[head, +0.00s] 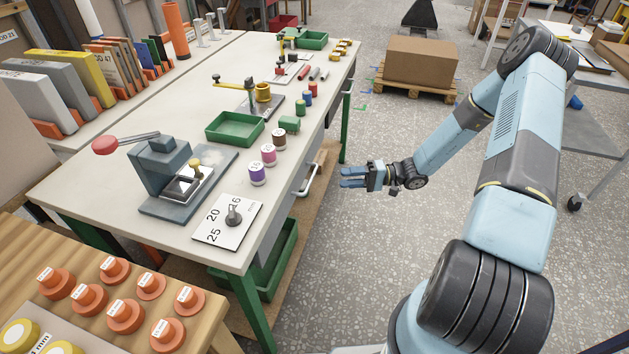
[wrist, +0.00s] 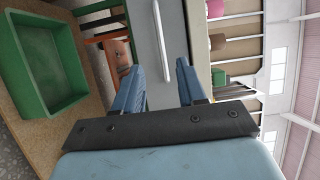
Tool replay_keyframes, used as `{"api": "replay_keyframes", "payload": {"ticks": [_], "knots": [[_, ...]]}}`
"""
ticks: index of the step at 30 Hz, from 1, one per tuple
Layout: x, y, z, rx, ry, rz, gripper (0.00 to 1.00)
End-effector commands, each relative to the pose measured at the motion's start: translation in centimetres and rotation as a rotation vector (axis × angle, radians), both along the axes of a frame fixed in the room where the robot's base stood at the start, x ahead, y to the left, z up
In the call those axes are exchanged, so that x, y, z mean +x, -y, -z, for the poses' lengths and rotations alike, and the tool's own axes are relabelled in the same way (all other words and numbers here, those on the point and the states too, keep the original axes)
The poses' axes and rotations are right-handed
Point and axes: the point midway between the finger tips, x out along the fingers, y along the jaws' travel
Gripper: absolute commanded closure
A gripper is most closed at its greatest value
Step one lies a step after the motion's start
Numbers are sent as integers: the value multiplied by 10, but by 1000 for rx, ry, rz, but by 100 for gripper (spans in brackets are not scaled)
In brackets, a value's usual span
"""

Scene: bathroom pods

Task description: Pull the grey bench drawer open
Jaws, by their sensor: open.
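The grey bench drawer (head: 297,181) sits under the front edge of the white-topped bench (head: 322,98) and looks shut. Its pale bar handle (head: 314,178) stands out from the front. In the wrist view the grey drawer front (wrist: 146,38) fills the upper middle, and the handle (wrist: 162,42) runs nearly upright in the picture. My gripper (head: 343,178) is open and empty, a short way right of the handle, with its fingers pointing at the bench. In the wrist view the handle appears between the two blue fingers (wrist: 159,70), beyond their tips; no contact shows.
A green bin (head: 277,258) stands on the shelf below the drawer; it also shows in the wrist view (wrist: 45,65). Spools, a green tray (head: 235,129) and a dial plate (head: 228,221) lie on the bench. The floor (head: 335,260) right of the bench is clear.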

Motion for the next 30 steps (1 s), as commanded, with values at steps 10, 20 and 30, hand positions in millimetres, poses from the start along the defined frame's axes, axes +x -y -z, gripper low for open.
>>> {"api": "replay_keyframes", "payload": {"ticks": [10,20,30], "knots": [[-4,-62,0,0,-2,-4,60],[-5,-108,0,0,0,-3,60],[-6,-120,0,-1,0,-2,60]]}}
